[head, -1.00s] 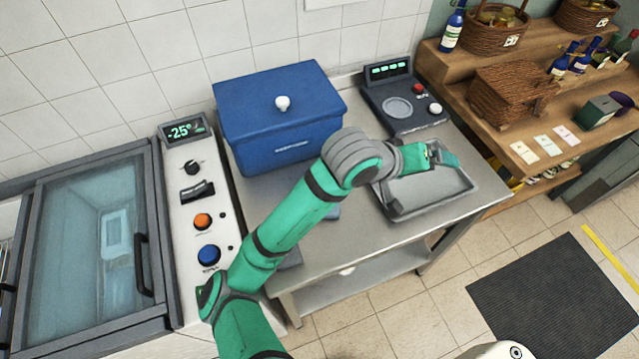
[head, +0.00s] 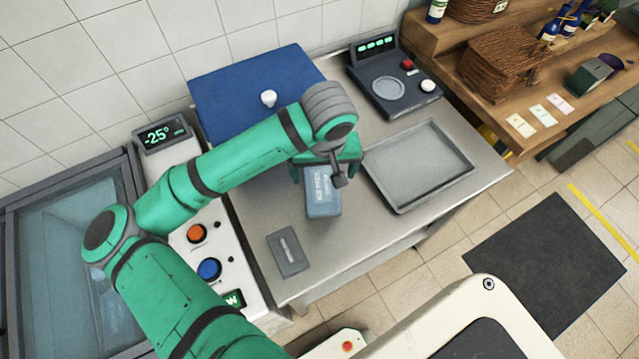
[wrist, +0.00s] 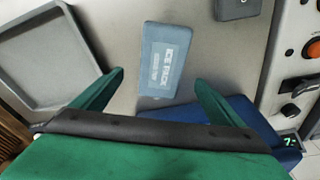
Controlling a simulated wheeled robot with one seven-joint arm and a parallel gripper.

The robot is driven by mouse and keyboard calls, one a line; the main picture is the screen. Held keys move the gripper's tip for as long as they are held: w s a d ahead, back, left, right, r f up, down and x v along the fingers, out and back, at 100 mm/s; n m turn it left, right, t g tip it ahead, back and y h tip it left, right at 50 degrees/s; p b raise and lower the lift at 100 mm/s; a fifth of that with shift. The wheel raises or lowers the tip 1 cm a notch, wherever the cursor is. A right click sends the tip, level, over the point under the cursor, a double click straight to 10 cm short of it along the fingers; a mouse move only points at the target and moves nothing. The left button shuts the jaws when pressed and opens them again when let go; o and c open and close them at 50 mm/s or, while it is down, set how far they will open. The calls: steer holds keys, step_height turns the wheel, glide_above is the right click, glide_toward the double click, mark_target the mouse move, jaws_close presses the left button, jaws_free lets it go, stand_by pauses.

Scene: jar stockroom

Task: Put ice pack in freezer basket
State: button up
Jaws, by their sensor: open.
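The ice pack (head: 322,192) is a flat blue-grey block with white lettering, lying on the steel table in front of the blue cooler. It also shows in the wrist view (wrist: 166,60). My gripper (wrist: 160,78) is open above it, its two green fingers apart on either side of the pack's near end, with nothing held. In the head view my gripper (head: 326,168) partly covers the pack. The freezer (head: 50,230) at the left has its glass lid shut. My arm covers part of it, and I cannot make out a basket inside.
A blue cooler (head: 225,95) with a white knob stands at the back of the table. An empty grey tray (head: 395,197) lies to the right, with a scale (head: 392,80) behind it. A small dark grey block (head: 288,252) lies near the table's front left.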

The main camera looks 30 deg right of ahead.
mark_target(321, 186)
steer(key=f, duration=0.6)
steer(key=shift+w+a, duration=0.1)
steer(key=shift+w, duration=0.25)
steer(key=shift+w+f, duration=0.2)
steer(key=shift+f, duration=0.3)
steer(key=shift+s, duration=0.2)
steer(key=shift+r, duration=0.1)
steer(key=c, duration=1.6)
